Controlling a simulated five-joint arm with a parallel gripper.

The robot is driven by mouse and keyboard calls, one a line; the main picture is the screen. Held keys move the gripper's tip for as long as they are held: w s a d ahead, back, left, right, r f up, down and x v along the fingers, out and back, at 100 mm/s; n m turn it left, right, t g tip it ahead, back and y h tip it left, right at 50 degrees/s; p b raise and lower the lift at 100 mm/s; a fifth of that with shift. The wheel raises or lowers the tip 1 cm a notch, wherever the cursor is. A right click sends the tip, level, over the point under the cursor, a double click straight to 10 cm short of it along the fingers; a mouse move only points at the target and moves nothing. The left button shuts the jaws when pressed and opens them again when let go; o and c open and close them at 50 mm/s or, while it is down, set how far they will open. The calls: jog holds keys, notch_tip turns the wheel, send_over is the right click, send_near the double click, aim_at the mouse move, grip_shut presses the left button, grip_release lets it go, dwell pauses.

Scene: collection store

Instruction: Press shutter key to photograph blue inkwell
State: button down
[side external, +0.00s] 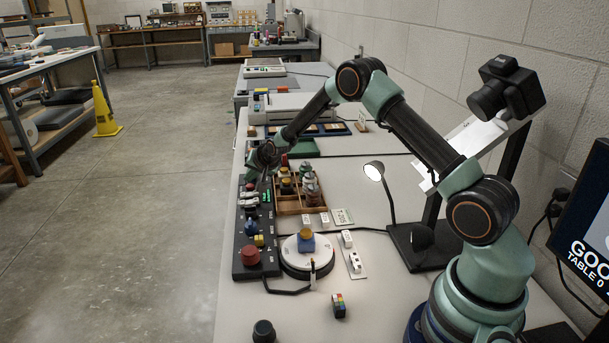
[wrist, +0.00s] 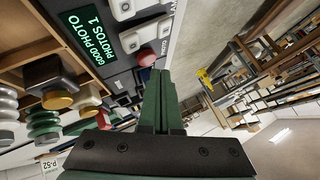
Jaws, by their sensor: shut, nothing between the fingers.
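The blue inkwell (side external: 306,243), with a yellow-brown top, stands upright on the white round turntable (side external: 290,258). My gripper (side external: 257,170) is shut and empty above the far end of the black control panel (side external: 240,226). In the wrist view my gripper (wrist: 161,76) points toward the panel, its tips beside a round red key (wrist: 146,57) with the label PHOTO next to it. A gap or touch between tips and key cannot be told. The green display (wrist: 87,35) reads GOOD PHOTO, PHOTOS 1. The camera (side external: 508,88) is on a stand at right.
A wooden compartment tray (side external: 289,209) holds several inkwells beside the panel. A large red button (side external: 250,256) is at the panel's near end. A lit lamp (side external: 375,171), a small coloured cube (side external: 338,305) and a dark knob (side external: 264,331) stand on the table. A monitor (side external: 588,225) is at right.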

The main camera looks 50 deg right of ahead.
jog(key=shift+r, duration=2.55)
jog(key=s+a+r+n+g+y, duration=0.1)
jog(key=s+a+r+n, duration=0.25)
jog(key=s+r, duration=0.35)
jog(key=s+a+r+n, duration=0.2)
jog(key=s+a+r, duration=0.3)
jog(key=s+r, duration=0.25)
jog(key=s+a+n+g, duration=0.1)
jog(key=s+a+n, duration=0.1)
jog(key=s, duration=0.8)
jog(key=s+a+r+n+g+y, duration=0.1)
jog(key=s+a+n, duration=0.2)
jog(key=s, duration=0.7)
jog(key=shift+s+a, duration=0.3)
jog(key=shift+a, duration=0.15)
jog(key=shift+n, duration=0.25)
